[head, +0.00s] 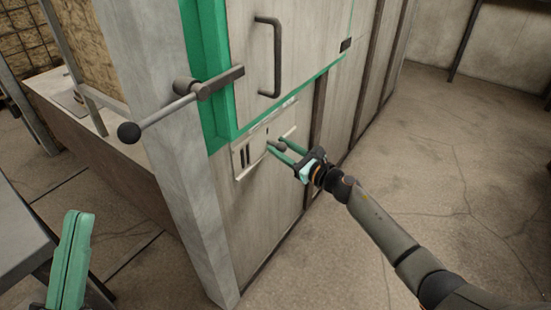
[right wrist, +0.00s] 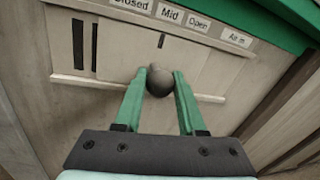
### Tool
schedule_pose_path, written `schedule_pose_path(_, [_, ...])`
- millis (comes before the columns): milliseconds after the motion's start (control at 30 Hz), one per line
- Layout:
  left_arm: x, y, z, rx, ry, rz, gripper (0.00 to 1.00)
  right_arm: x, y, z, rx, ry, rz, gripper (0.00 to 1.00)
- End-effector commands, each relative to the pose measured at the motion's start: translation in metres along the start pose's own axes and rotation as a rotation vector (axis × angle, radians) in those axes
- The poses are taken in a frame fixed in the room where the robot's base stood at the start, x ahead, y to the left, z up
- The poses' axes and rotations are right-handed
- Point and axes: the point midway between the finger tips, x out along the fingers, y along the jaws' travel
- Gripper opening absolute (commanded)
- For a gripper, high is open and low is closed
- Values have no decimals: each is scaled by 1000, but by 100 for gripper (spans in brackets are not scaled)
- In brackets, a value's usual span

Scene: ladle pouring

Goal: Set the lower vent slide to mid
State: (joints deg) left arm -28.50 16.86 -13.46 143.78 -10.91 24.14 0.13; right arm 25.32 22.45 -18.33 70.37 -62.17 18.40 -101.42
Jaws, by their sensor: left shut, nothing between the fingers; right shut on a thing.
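The lower vent slide (right wrist: 125,50) is a pale flat plate with a round dark knob (right wrist: 159,81) in the right wrist view. My right gripper (head: 276,144) is shut on the knob, with one green finger on each side. A dark mark (right wrist: 161,41) on the plate stands just below the "Mid" label (right wrist: 170,13), between the "Closed" and "Open" labels. Dark vent slots (right wrist: 86,46) show left of the plate's middle. In the head view the vent (head: 241,158) sits low on the wall, below the green frame. My left gripper (head: 77,214) is shut and empty at the lower left.
A door with a dark pull handle (head: 277,55) is above the vent. A latch lever with a ball end (head: 129,132) sticks out at the upper left. A grey table (head: 18,235) stands at the left edge. The floor (head: 460,160) on the right is clear.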

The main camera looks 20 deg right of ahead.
Motion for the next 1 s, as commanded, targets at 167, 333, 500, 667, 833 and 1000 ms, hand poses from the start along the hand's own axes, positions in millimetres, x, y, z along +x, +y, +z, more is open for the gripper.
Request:
schedule_pose_path(167, [-1, 3, 1, -9, -2, 6, 0, 0, -3, -1, 2, 3, -1, 0])
schedule_pose_path(333, [0, 2, 1, -6, 1, 8, 0, 0, -3, -1, 2, 3, -1, 42])
schedule_pose_path(500, [0, 2, 0, -4, 2, 8, 0, 0, -3, -1, 2, 2, -1, 61])
schedule_pose_path(667, [0, 2, 0, -2, 2, 8, 0, 0, -3, -1, 2, 2, -1, 68])
schedule_pose_path(833, [0, 1, 0, 0, 3, 8, 0, 0, -3, 0, 1, 2, -1, 68])
schedule_pose_path(1000, [3, 0, -2, 3, 4, 8, 0, -12, -3, -1, 1, 4, -1, 68])
